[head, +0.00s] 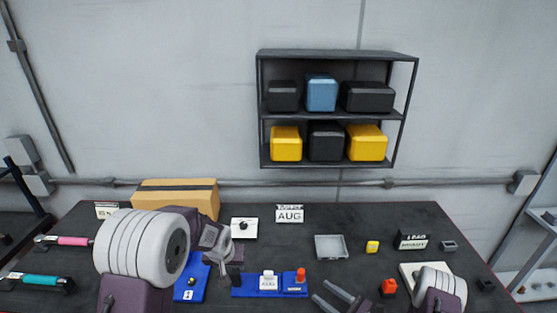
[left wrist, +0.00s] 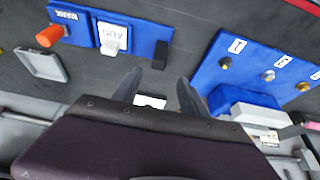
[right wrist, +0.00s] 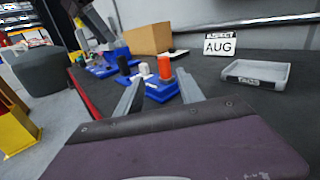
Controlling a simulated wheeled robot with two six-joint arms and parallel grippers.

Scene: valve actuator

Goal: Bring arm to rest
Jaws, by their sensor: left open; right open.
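My left gripper (head: 224,262) is open over the table, between the left blue panel (head: 190,289) and the middle blue fixture (head: 258,291). In the left wrist view its two fingers (left wrist: 158,91) are apart with nothing gripped between them. My right gripper (head: 336,298) is open near the table's front, right of the middle fixture. In the right wrist view its fingers (right wrist: 160,82) are spread, with the fixture (right wrist: 152,90) beyond them. The fixture carries a white block (head: 267,281) and an orange knob (head: 300,275). My forearm hides part of the left panel.
A cardboard box (head: 176,191), an AUG sign (head: 289,214) and a grey tray (head: 331,247) stand behind. A yellow block (head: 372,246) and an orange-red block (head: 388,287) are to the right. Pink- and teal-handled tools (head: 40,279) lie left. A shelf (head: 335,113) hangs above.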

